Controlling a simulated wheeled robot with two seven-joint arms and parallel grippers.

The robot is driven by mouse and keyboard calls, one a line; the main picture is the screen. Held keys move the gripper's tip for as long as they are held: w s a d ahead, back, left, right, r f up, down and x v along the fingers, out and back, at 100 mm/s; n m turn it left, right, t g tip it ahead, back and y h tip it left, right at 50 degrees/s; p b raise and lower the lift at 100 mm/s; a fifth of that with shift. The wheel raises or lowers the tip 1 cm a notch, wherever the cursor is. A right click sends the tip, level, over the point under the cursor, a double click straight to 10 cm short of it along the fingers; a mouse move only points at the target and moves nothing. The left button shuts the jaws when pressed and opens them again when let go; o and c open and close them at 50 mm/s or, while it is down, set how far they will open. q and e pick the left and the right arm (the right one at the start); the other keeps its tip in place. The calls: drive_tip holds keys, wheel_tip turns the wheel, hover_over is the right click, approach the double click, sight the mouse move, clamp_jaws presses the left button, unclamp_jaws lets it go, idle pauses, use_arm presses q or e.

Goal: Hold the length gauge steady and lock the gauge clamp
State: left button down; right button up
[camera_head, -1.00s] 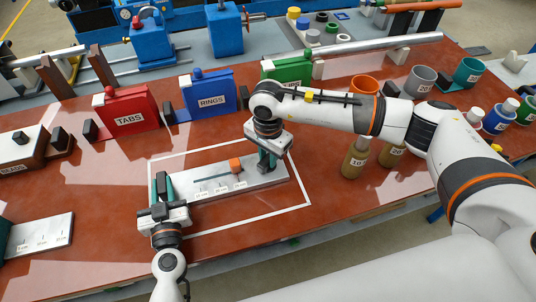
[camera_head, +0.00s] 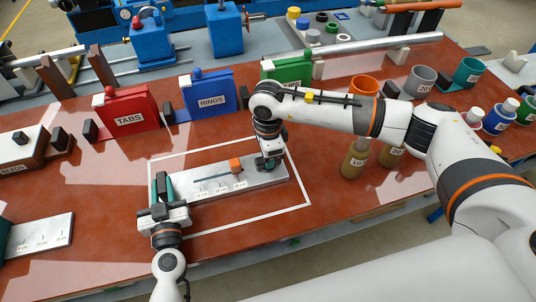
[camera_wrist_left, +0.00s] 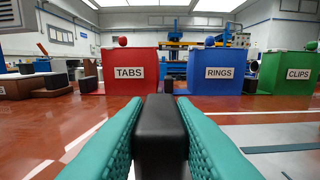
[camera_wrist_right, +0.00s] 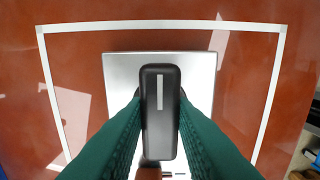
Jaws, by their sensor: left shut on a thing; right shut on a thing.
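The length gauge, a pale metal plate (camera_head: 207,193) with a slot and length marks, lies inside a white outline on the table. An orange block (camera_head: 235,166) sits on it near its right end. My left gripper (camera_head: 162,186) is shut on a black upright grip (camera_wrist_left: 160,135) at the gauge's left end. My right gripper (camera_head: 268,163) points down at the right end, shut on a black handle (camera_wrist_right: 161,110) with a pale stripe, apparently the gauge clamp. In the right wrist view the handle lies roughly in line with the plate. My right wrist hides this handle's top in the head view.
Behind stand a red TABS bin (camera_head: 128,108), a blue RINGS bin (camera_head: 210,93) and a green CLIPS bin (camera_head: 288,69). Brown cylinders (camera_head: 354,163) stand to the right. Another marked plate (camera_head: 40,235) lies at the left. The table in front of the gauge is clear.

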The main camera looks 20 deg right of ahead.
idle(0.4)
drive_tip(key=o, duration=1)
wheel_tip(320, 180, up, 12)
drive_tip(key=shift+r, duration=0.1)
use_arm(q)
drive_tip(key=c, duration=1.1)
unclamp_jaws()
